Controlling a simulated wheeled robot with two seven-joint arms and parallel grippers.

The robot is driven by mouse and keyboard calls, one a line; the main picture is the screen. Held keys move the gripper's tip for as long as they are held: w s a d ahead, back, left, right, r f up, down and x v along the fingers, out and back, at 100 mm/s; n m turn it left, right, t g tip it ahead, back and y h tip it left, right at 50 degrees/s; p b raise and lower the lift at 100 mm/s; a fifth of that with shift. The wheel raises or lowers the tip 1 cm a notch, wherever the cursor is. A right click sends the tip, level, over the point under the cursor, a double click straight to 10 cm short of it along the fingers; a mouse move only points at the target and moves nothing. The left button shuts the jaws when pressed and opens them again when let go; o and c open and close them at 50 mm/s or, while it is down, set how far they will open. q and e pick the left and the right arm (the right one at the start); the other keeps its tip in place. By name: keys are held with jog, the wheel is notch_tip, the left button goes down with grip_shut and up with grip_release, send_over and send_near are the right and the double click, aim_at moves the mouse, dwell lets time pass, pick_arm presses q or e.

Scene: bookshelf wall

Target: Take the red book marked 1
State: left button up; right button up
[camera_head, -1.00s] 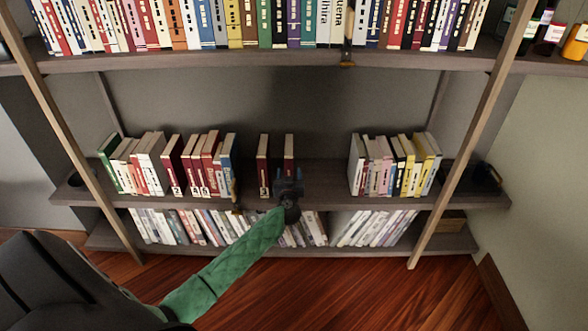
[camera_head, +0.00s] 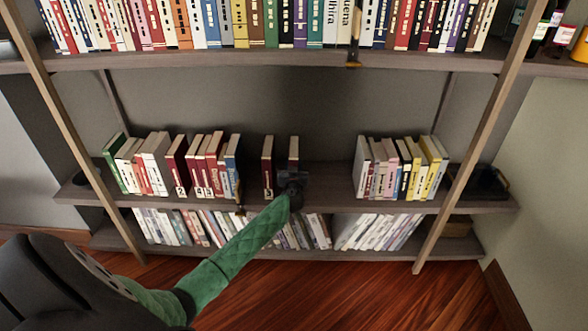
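Two separate red books stand upright on the middle shelf. The left one (camera_head: 268,166) has a white label low on its spine that looks like a 3. The right one (camera_head: 293,150) shows only its upper part; my gripper hides its lower spine and any number there. My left gripper (camera_head: 293,180), dark grey at the end of a green-sleeved arm, is right in front of this right book at the shelf's front. I cannot tell whether its fingers touch the book or are closed on it. My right gripper is not in view.
More red books (camera_head: 205,165) with labels stand in a group at the left of the middle shelf (camera_head: 330,197). Another group of books (camera_head: 400,168) stands at the right. Bare shelf lies between the right red book and that group. A packed shelf hangs above.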

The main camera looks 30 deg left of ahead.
pick_arm(q)
grip_shut()
jog(key=shift+r, duration=0.1)
